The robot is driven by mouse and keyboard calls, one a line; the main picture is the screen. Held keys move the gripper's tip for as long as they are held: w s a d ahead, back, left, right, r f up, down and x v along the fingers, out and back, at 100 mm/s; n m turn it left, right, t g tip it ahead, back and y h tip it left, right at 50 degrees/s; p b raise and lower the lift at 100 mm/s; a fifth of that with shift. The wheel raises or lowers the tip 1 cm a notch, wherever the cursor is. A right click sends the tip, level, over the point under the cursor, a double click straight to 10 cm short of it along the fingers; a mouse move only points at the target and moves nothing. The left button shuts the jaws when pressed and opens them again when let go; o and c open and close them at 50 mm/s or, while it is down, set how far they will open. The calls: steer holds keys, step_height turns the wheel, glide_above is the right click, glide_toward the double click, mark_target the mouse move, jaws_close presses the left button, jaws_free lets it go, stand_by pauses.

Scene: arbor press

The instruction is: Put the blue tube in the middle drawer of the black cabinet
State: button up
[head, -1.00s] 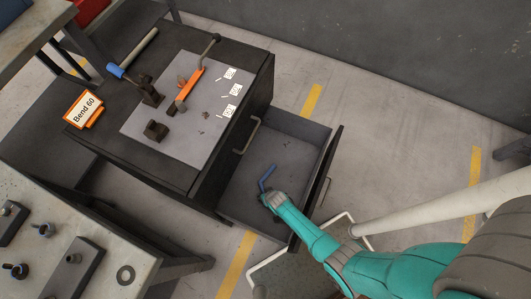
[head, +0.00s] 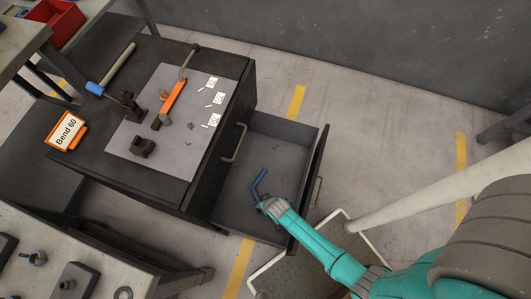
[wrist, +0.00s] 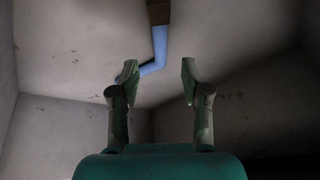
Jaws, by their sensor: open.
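The blue tube (head: 259,183) is bent and lies inside the pulled-out drawer (head: 232,207) of the black cabinet (head: 190,200). A shut drawer front with a handle (head: 235,142) is above this open drawer. My gripper (head: 263,204) reaches down into the drawer at the tube's near end. In the wrist view my gripper (wrist: 157,78) is open, with its fingers spread apart. The blue tube (wrist: 160,46) shows beyond the fingertips, its bent end close to the left finger. Whether finger and tube touch, I cannot tell.
The drawer's front panel (head: 308,190) stands close to my arm. A workbench (head: 70,250) is at the lower left.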

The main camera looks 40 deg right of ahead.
steer(key=shift+v, duration=2.1)
